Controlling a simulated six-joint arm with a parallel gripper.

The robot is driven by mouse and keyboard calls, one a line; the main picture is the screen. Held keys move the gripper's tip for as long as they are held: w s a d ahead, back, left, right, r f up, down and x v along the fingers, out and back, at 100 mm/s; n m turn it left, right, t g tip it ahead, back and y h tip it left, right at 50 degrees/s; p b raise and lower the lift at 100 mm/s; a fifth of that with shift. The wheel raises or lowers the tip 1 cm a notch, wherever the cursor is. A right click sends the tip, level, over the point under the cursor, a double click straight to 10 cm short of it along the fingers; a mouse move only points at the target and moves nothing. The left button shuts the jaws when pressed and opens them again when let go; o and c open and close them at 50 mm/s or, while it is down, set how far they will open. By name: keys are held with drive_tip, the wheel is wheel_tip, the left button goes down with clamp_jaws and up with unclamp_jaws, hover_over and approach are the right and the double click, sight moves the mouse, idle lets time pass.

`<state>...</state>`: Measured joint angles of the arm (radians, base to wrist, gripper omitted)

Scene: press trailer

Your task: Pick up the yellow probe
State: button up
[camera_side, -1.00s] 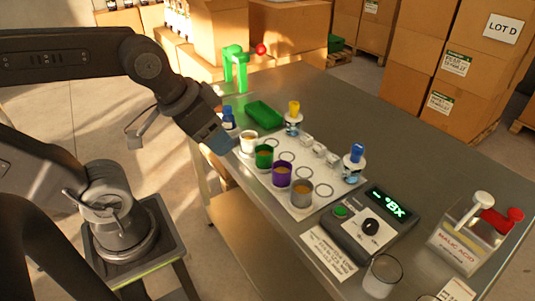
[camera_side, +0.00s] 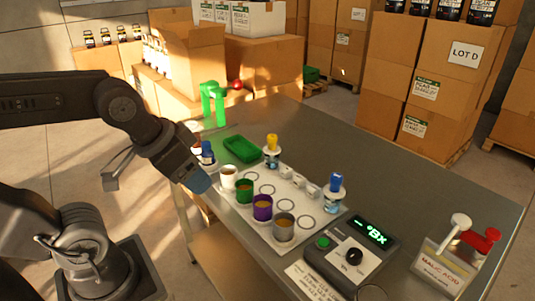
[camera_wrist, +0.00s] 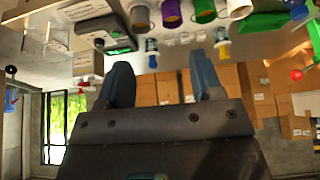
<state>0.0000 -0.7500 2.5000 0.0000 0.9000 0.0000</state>
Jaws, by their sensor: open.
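The yellow probe (camera_side: 272,142) stands upright in a small blue-labelled jar (camera_side: 272,159) behind the row of cups. It also shows in the wrist view (camera_wrist: 224,48), where the bench appears upside down. My gripper (camera_side: 198,182) is at the left edge of the bench, beside the white cup (camera_side: 228,177) and well apart from the probe. In the wrist view my gripper (camera_wrist: 162,75) has its two blue fingers spread, with nothing between them. In the side view the fingers overlap, so the gap is hidden.
Green, purple (camera_side: 262,207) and grey cups continue the row on a white mat. A blue probe (camera_side: 336,182) stands in another jar to the right. A green tray (camera_side: 241,149), a blue-capped bottle (camera_side: 208,153) and a meter (camera_side: 350,254) are nearby. The back right bench is clear.

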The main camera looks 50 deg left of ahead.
drive_tip(key=shift+o, duration=0.3)
drive_tip(key=o, duration=0.5)
drive_tip(key=shift+c, duration=0.2)
drive_tip(key=w+a+r+n+y, duration=0.1)
drive_tip(key=w+a+r+n, duration=0.2)
drive_tip(key=w, duration=0.6)
drive_tip(key=n+g+y, duration=0.2)
drive_tip(key=n, duration=0.4)
approach(272, 138)
drive_tip(key=x, duration=0.7)
drive_tip(key=shift+s+a+f, duration=0.1)
drive_tip(key=shift+a+f, duration=0.1)
drive_tip(key=shift+a, duration=0.05)
drive_tip(key=shift+x, duration=2.6)
